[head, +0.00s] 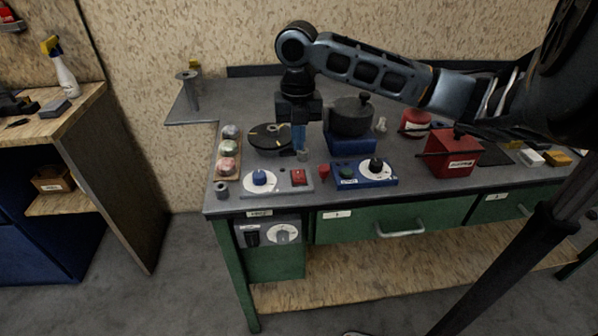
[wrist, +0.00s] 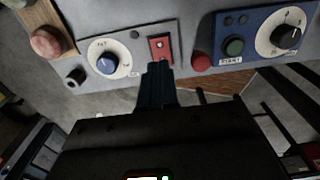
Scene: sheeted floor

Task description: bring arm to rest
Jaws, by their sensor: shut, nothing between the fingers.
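My arm reaches in from the right of the head view, over the green workbench (head: 330,204). My gripper (head: 300,148) points down above the bench top, close to the grey panel with a blue knob and a red switch (head: 277,182). In the wrist view the fingers of my gripper (wrist: 158,70) are together and empty, with their tips just by the red switch (wrist: 161,48). Whether they touch the switch cannot be told.
A blue control panel (head: 378,173) stands to the right, with a red box (head: 452,158) beyond it. A black pot (head: 351,117) and a dark round pan (head: 266,140) stand behind. Coloured balls (head: 228,148) line the left. A wooden-topped cabinet (head: 88,125) stands further left.

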